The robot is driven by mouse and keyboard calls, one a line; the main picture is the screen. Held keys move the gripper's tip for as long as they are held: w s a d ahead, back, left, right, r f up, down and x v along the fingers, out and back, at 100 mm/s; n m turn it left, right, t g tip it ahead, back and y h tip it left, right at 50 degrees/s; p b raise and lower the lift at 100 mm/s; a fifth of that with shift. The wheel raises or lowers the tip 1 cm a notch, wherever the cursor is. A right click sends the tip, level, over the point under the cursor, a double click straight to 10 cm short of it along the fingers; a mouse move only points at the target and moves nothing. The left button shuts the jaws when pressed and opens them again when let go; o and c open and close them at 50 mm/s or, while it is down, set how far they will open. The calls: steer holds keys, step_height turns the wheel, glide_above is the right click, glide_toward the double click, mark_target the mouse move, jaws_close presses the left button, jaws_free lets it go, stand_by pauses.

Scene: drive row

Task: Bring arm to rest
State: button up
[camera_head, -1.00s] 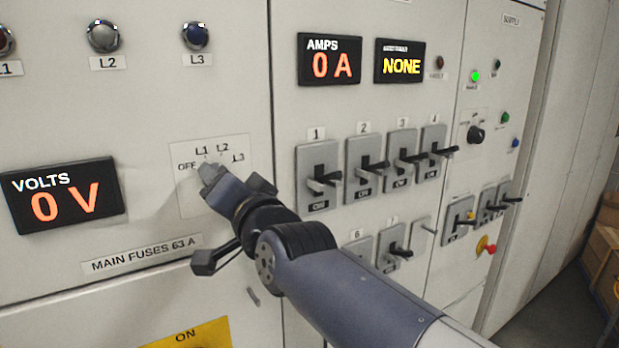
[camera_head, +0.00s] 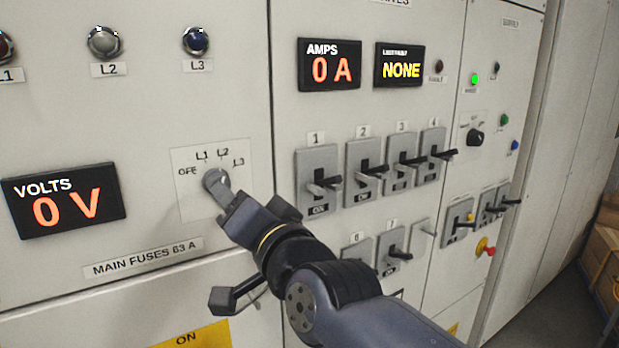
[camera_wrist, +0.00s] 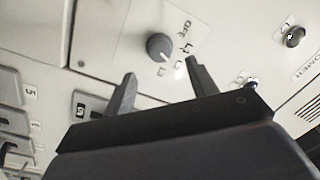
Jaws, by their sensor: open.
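My gripper (camera_head: 243,203) is in front of the selector plate in the head view, with its fingertips just below and right of the grey selector knob (camera_head: 214,179). In the wrist view my gripper (camera_wrist: 160,85) has its two fingers spread with nothing between them. The knob (camera_wrist: 159,46) stands beyond the fingertips there, apart from them. Its plate is marked OFF, L1, L2 and L3. The knob's exact pointer setting is hard to tell. My arm reaches in from the lower right.
The VOLTS display (camera_head: 65,200) reads 0 V and the AMPS display (camera_head: 330,65) reads 0 A. A row of lever switches (camera_head: 317,180) stands right of my gripper. Lamps line the top left. A red and yellow knob (camera_head: 484,247) is at right. Free space lies before the panel.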

steer(key=b+x, duration=0.1)
steer(key=x, duration=0.6)
steer(key=s+d+n+p, duration=0.4)
steer(key=s+d+n, duration=0.1)
steer(key=s+n, duration=0.3)
steer(key=shift+d+r, duration=0.15)
steer(key=shift+d, duration=0.15)
stand_by(0.9)
steer(key=shift+g+p, duration=0.3)
